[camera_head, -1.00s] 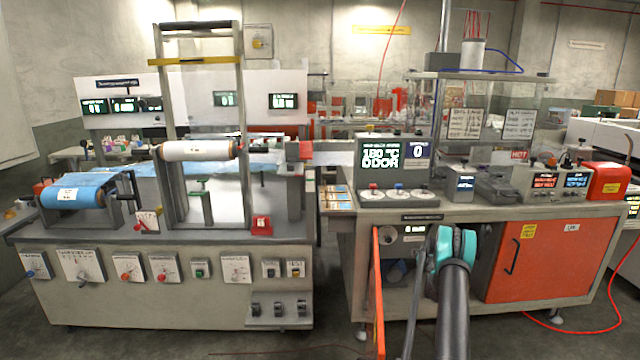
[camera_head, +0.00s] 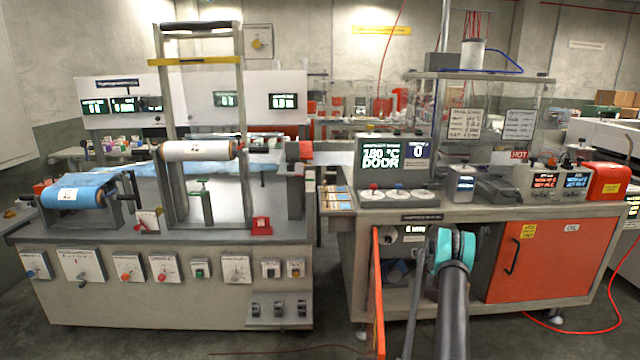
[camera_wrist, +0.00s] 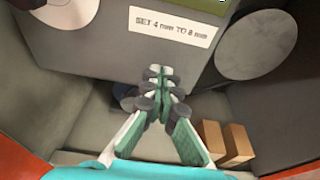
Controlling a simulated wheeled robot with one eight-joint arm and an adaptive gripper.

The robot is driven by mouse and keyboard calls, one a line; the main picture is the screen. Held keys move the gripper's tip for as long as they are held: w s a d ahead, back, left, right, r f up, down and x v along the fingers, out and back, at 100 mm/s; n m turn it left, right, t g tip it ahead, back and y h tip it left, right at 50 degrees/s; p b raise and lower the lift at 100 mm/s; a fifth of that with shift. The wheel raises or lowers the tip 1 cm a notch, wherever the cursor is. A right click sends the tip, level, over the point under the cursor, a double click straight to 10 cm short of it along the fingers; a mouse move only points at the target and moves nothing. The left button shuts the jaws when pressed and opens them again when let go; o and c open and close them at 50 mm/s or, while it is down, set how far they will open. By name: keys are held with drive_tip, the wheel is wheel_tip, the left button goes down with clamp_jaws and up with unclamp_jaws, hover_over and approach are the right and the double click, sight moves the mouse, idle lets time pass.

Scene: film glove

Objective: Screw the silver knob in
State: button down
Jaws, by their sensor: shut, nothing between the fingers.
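A round grey disc (camera_wrist: 257,45), likely the silver knob, is on the grey panel at the upper right of the wrist view. A white label (camera_wrist: 172,27) reading "SET 4 mm TO 8 mm" is left of it. My gripper (camera_wrist: 158,76) is shut and empty, its fingertips below the label and apart from the disc, to its lower left. In the head view my arm hides the gripper and the disc.
An orange door (camera_head: 530,265) with a black handle is right of my arm. An orange upright edge (camera_head: 377,290) stands to its left. Brown boxes (camera_wrist: 222,142) lie below right of the fingers. A blue-film machine (camera_head: 160,285) stands at the left, with open floor between the benches.

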drive_tip(key=shift+d+f, duration=0.1)
drive_tip(key=shift+d, duration=0.5)
idle(0.6)
drive_tip(key=s, duration=0.6)
drive_tip(key=shift+r, duration=0.4)
idle(0.4)
drive_tip(key=w+a+n+h, duration=0.2)
drive_tip(key=w+a+n, duration=0.1)
drive_tip(key=w, duration=0.3)
drive_tip(key=shift+f+n, duration=0.45)
drive_tip(key=shift+n, duration=0.35)
